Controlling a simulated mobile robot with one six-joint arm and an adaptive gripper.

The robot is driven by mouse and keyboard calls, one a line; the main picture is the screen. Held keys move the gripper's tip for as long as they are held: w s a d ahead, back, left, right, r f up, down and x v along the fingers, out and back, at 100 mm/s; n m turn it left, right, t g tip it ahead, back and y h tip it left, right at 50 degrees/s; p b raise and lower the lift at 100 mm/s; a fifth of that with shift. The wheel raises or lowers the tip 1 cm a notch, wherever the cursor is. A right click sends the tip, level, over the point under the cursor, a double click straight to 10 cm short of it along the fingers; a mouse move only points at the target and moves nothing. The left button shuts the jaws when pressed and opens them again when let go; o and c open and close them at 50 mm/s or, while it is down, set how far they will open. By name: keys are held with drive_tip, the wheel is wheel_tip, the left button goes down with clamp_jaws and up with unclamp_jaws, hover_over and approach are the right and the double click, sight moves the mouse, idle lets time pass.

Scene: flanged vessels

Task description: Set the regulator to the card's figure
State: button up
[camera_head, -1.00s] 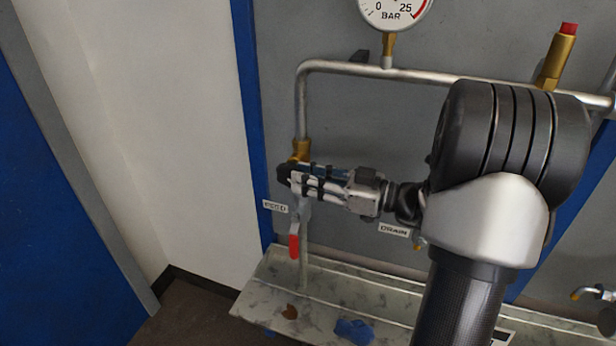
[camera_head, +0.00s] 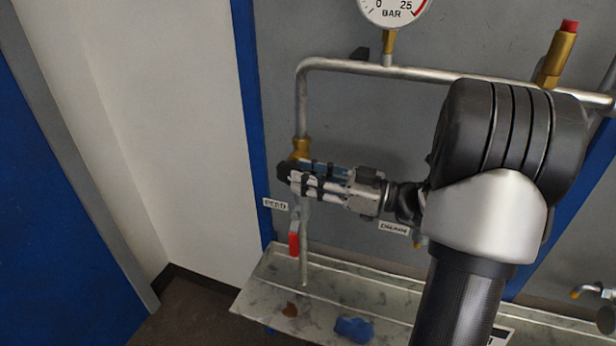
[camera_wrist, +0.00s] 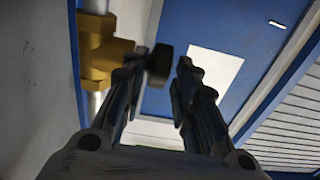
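My gripper (camera_head: 285,175) is beside the brass fitting (camera_head: 301,148) at the lower end of the left pipe drop. In the wrist view its two fingers (camera_wrist: 172,72) stand apart. A dark round knob (camera_wrist: 160,62) shows at the left fingertip, near a brass body (camera_wrist: 98,58); I cannot tell whether the finger touches it. No readable card figure shows.
A red-handled valve (camera_head: 294,240) hangs below my gripper, near the FEED label (camera_head: 275,204). A DRAIN label (camera_head: 394,228) is to the right. A steel pipe (camera_head: 430,75) runs above. A stained tray (camera_head: 262,295) is below. A blank-looking white rectangle (camera_wrist: 214,72) shows behind the fingers.

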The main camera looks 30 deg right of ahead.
drive_tip(key=v, duration=1.2)
